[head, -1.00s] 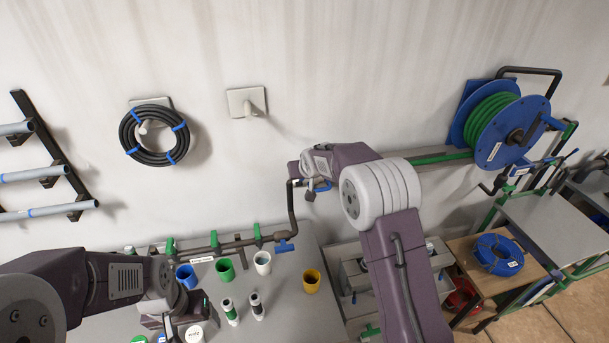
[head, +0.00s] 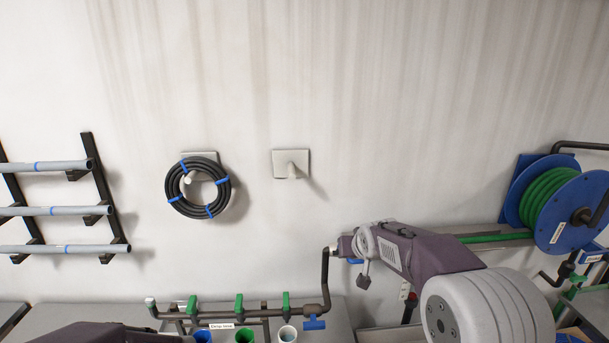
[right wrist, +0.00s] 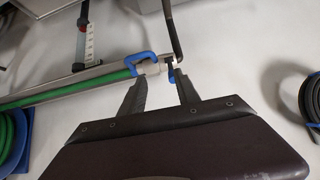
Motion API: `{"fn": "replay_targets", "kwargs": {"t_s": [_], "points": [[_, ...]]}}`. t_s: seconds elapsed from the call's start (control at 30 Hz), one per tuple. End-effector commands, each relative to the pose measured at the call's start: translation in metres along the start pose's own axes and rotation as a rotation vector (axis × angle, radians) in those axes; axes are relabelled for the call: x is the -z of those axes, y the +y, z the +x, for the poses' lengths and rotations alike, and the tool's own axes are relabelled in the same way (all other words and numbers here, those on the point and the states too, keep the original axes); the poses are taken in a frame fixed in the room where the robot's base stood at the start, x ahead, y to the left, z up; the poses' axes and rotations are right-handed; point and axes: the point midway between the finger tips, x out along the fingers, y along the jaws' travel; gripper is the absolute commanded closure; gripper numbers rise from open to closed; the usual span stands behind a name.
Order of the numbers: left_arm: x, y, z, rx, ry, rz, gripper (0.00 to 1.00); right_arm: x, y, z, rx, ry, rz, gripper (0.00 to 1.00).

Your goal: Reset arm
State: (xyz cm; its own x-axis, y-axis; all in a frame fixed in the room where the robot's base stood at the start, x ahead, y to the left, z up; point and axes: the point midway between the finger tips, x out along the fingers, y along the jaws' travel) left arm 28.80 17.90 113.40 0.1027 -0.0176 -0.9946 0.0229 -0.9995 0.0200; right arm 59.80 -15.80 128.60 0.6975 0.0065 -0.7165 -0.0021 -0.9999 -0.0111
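In the right wrist view my right gripper (right wrist: 161,82) has its two fingers spread, with nothing between them. Just beyond the tips are the pale end fitting (right wrist: 152,67) of the green hose, a blue clip (right wrist: 137,58) and the dark pipe (right wrist: 174,30). The hose end looks joined to the pipe, but the wrist view does not settle it. In the head view the right arm reaches to the top of the upright pipe (head: 325,272); its fingers are hard to make out. The green hose (head: 495,237) runs right. Only part of my left arm shows at the bottom left; its gripper is out of frame.
A blue reel (head: 572,215) stands at the right. A black hose coil (head: 198,187) hangs left of an empty wall hook (head: 291,164). A rack holds grey pipes (head: 65,211). Green-handled valves (head: 239,308) and cups (head: 287,334) are at the bottom. The upper wall is clear.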

Motion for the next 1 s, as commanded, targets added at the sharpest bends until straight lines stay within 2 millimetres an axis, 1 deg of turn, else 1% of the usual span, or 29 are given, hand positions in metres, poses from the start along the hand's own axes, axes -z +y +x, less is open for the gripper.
{"fn": "replay_targets", "kwargs": {"t_s": [0.03, 0.07, 0.1, 0.17, 0.2, 0.27, 0.3, 0.37, 0.4, 0.43, 0.5, 0.6, 1.0], "points": [[-0.005, -0.001, 0.04, 0.0, -0.002, 0.0, 0.24, -0.054, 0.007, 0.017, -0.007, -0.048, 0.013, 0.62], [-0.005, -0.001, 0.046, 0.0, -0.002, 0.0, 0.24, -0.076, 0.011, 0.016, -0.011, -0.08, 0.02, 0.62], [-0.006, -0.001, 0.055, 0.0, -0.001, 0.0, 0.24, -0.107, 0.014, 0.015, -0.014, -0.126, 0.028, 0.62], [-0.007, -0.001, 0.068, 0.0, -0.001, 0.0, 0.24, -0.156, 0.019, 0.013, -0.019, -0.201, 0.038, 0.62], [-0.008, -0.002, 0.076, 0.0, -0.001, 0.0, 0.24, -0.19, 0.021, 0.011, -0.021, -0.255, 0.042, 0.62], [-0.009, -0.002, 0.085, 0.0, -0.001, 0.0, 0.24, -0.241, 0.024, 0.003, -0.023, -0.341, 0.05, 0.62], [-0.009, -0.002, 0.088, 0.0, -0.001, 0.0, 0.24, -0.271, 0.025, -0.003, -0.023, -0.396, 0.051, 0.62], [-0.01, -0.002, 0.09, 0.0, -0.001, 0.0, 0.24, -0.311, 0.025, -0.015, -0.022, -0.475, 0.054, 0.62], [-0.009, -0.002, 0.088, 0.0, -0.001, 0.0, 0.24, -0.333, 0.025, -0.024, -0.02, -0.525, 0.052, 0.62], [-0.009, -0.002, 0.086, 0.0, 0.0, 0.0, 0.24, -0.346, 0.025, -0.03, -0.018, -0.557, 0.05, 0.62], [-0.009, -0.002, 0.085, 0.0, 0.0, 0.0, 0.24, -0.37, 0.024, -0.04, -0.015, -0.619, 0.047, 0.62], [-0.009, -0.002, 0.085, 0.0, 0.0, 0.0, 0.24, -0.388, 0.023, -0.048, -0.009, -0.667, 0.039, 0.62], [-0.009, -0.002, 0.085, 0.0, 0.0, 0.0, 0.24, -0.388, 0.023, -0.048, -0.002, -0.67, 0.022, 0.62]]}}
